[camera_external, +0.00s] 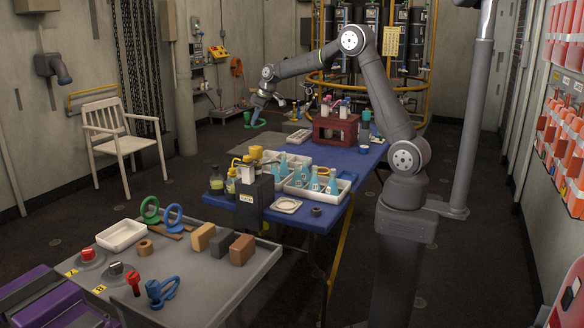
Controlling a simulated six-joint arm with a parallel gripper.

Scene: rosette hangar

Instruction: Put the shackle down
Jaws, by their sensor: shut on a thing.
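My gripper (257,112) hangs at the far end of my arm, beyond the left edge of the blue table, small and partly hidden by my wrist. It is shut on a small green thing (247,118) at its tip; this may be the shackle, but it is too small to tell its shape. A blue shackle-like piece (160,293) lies on the grey table in the foreground, far from my gripper. A green ring (150,210) and a blue ring (173,215) stand farther back on that table.
The blue table (345,158) bears a dark red rack (335,129), white trays with blue flasks (314,182) and bottles. The grey table (205,278) holds blocks (203,237) and a white tray (121,235). A white chair (121,132) stands left. A yellow railing (330,85) is behind.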

